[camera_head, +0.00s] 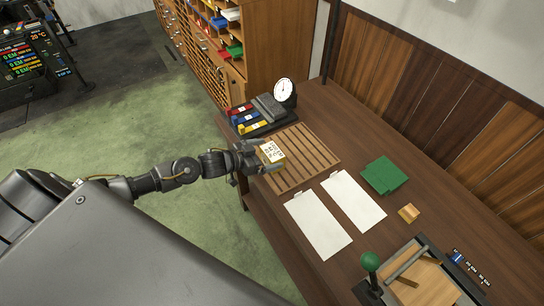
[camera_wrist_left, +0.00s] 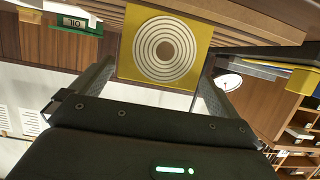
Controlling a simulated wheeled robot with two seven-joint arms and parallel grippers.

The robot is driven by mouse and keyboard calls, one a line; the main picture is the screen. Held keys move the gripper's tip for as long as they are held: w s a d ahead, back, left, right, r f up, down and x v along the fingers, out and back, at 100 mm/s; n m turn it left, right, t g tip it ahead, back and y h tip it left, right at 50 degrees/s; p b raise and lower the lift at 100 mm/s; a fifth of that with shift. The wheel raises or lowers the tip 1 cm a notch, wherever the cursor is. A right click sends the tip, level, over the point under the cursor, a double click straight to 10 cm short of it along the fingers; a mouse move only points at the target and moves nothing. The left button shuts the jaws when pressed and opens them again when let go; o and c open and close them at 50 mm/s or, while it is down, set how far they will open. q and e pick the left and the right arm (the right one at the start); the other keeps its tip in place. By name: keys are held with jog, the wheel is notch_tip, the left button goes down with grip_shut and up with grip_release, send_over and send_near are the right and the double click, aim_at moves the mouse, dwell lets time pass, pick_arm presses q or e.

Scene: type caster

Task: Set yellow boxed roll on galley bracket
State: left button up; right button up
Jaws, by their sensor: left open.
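The yellow boxed roll (camera_head: 271,152) is at the left edge of a slatted wooden rack (camera_head: 318,150) on the bench. In the left wrist view its yellow face with a ringed disc (camera_wrist_left: 165,48) lies between my fingers. My left gripper (camera_head: 258,157) is open around the box; a gap shows beside at least one finger in the wrist view (camera_wrist_left: 155,85). The box seems to sit on the slats, but its underside is hidden. Which piece is the galley bracket I cannot tell for certain; the slatted rack is one candidate. My right gripper is out of view.
Behind the rack stands a black holder (camera_head: 268,124) with red, blue and yellow cases, and a white dial (camera_head: 285,91). White sheets (camera_head: 318,224), green cards (camera_head: 384,175), a small wooden block (camera_head: 409,213) and a green-knobbed press (camera_head: 370,262) lie toward the right and front.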

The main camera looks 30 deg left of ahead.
aim_at(277, 152)
pick_arm(q)
jog(key=p+x, duration=0.1)
jog(key=x, duration=0.3)
jog(key=shift+w+d, duration=0.15)
jog(key=shift+d, duration=0.1)
jog(key=shift+c, duration=0.3)
jog(key=c, duration=1.1)
jog(key=shift+c, duration=0.2)
jog(key=shift+r, duration=0.1)
